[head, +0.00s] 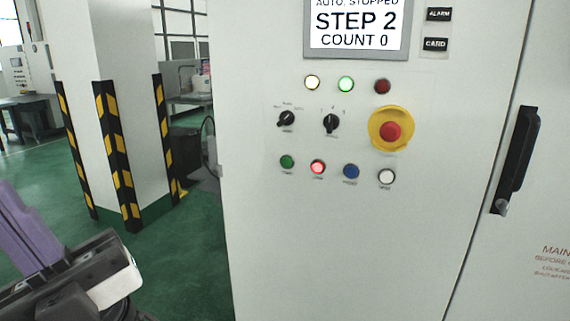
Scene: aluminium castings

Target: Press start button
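A green push button (287,162) sits at the left end of the lower button row on the grey control cabinet (330,260). Its small label is too blurred to read surely, so I cannot confirm it is the start button. To its right are a lit red button (317,167), a blue button (351,171) and a white button (386,176). My gripper (118,272) is partly in view at the lower left, apart from and well left of the buttons. Its fingers are not clear enough to tell open from shut.
A screen (357,25) reads "STEP 2, COUNT 0". Below it are indicator lamps, two black selector knobs (331,122) and a red emergency stop (390,131) on yellow. A black door handle (516,160) is at right. A striped pillar (115,145) stands left; green floor lies between.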

